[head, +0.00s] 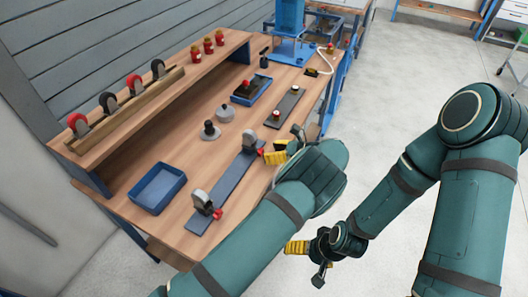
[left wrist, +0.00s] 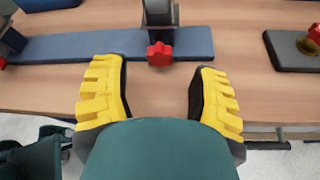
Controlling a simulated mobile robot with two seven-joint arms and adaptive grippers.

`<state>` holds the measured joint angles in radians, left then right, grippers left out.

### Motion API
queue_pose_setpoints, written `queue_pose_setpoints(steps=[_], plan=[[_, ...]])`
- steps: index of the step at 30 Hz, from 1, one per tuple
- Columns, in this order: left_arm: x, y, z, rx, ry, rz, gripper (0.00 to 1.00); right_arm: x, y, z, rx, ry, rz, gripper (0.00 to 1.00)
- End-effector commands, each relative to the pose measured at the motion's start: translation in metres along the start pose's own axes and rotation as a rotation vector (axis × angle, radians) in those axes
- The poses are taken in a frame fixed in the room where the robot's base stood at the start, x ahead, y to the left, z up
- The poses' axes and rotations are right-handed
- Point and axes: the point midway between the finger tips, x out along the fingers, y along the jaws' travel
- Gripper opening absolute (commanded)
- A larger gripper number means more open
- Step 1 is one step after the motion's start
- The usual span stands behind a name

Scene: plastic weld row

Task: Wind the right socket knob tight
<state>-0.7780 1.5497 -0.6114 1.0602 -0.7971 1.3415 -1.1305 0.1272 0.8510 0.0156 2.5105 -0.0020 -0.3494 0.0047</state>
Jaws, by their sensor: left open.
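A long blue-grey bar (head: 228,178) on the bench carries two grey upright sockets, each with a red knob. The right socket (head: 249,138) has its red knob (head: 261,151) low on the side facing me. In the left wrist view this knob (left wrist: 160,54) is centred between my fingertips, a little beyond them. The left socket (head: 202,201) has a similar red knob (head: 218,213). My left gripper (head: 276,150) is open close to the right socket knob, its yellow fingers apart (left wrist: 158,75) and nothing between them. My right gripper (head: 305,262) hangs over the floor, clear of the bench.
A dark plate (head: 287,106) with small knobs lies to the right of the bar. An empty blue tray (head: 157,188) and round grey pieces (head: 210,131) sit left of it. A raised shelf (head: 190,70) runs behind; the bench front edge is beneath my left gripper.

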Motion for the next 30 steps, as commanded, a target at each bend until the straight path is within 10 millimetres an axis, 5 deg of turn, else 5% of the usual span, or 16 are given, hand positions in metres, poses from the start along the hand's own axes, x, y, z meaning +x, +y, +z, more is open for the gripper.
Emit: queue_pose_setpoints(steps=[6,12,25,30], plan=[[-0.046,0.0,0.0,-0.001,0.0,-0.003,0.6,0.0,0.0,0.0,0.0,0.0,0.0,1.0],[-0.071,0.0,0.0,0.0,-0.001,-0.001,0.6,0.0,0.0,0.0,0.0,0.0,0.0,1.0],[-0.079,0.0,0.0,0.001,0.0,0.001,0.6,0.0,0.0,0.0,0.0,0.0,0.0,1.0],[-0.066,0.002,-0.006,-0.008,0.038,0.008,0.6,0.0,0.0,0.0,0.0,0.0,0.0,1.0]])
